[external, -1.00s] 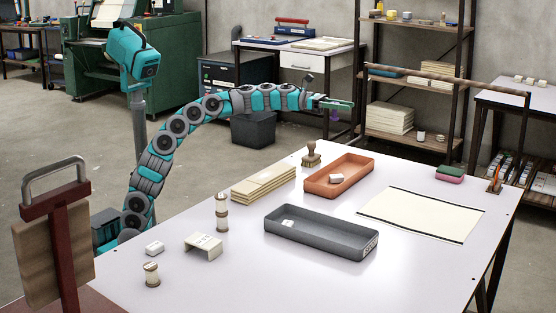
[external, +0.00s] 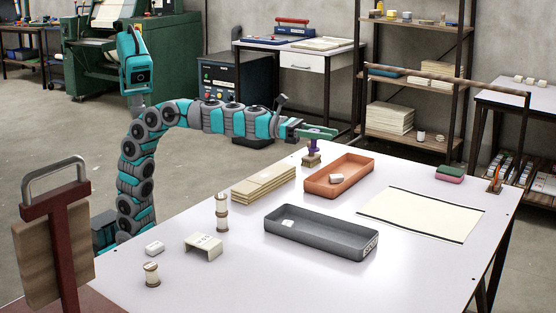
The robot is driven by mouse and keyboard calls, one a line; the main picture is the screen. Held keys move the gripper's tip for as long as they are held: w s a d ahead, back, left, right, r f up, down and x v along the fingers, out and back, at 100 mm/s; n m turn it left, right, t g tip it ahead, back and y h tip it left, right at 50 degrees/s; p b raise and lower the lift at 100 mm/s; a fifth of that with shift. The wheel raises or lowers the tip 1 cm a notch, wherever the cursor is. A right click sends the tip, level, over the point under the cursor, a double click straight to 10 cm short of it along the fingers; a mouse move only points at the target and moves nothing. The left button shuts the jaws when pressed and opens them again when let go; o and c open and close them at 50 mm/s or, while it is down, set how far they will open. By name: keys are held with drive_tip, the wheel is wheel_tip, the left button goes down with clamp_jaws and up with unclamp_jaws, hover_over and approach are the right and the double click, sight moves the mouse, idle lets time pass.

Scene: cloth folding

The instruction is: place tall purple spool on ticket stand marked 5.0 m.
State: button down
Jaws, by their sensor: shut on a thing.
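My gripper (external: 318,133) is shut on the purple spool (external: 314,146), which hangs below the jaws near the table's far left edge. In the picture the spool overlaps the brush (external: 311,160); I cannot tell whether they touch. A small white bent stand (external: 203,245) with dark marks on top stands on the near left part of the table. The marks are too small to read. Nothing lies on this stand. The spool's upper part is partly hidden by the jaws.
Two pale spools (external: 222,213) appear stacked behind the stand; another spool (external: 151,274) and a white block (external: 154,248) are left of it. Wooden boards (external: 263,183), an orange tray (external: 312,188) and a grey tray (external: 285,236) lie across the table (external: 330,285). The near middle is clear.

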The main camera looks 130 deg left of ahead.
drive_tip(key=s+d+f+b, duration=0.1)
drive_tip(key=s+d, duration=0.3)
drive_tip(key=d, duration=0.6)
drive_tip(key=s+d+f, duration=0.1)
drive_tip(key=s+d, duration=0.3)
drive_tip(key=d, duration=0.7)
drive_tip(key=s+d+f+b, duration=0.1)
drive_tip(key=s+d, duration=0.4)
drive_tip(key=s, duration=0.4)
drive_tip(key=s+d+f+b, duration=0.1)
drive_tip(key=s+d, duration=0.4)
drive_tip(key=s, duration=0.3)
hover_over(214, 243)
wheel_tip(214, 243, down, 8)
drive_tip(key=shift+r, duration=0.2)
drive_tip(key=shift+f, duration=1.65)
drive_tip(key=shift+f+b, duration=0.25)
drive_tip(key=shift+b, duration=0.1)
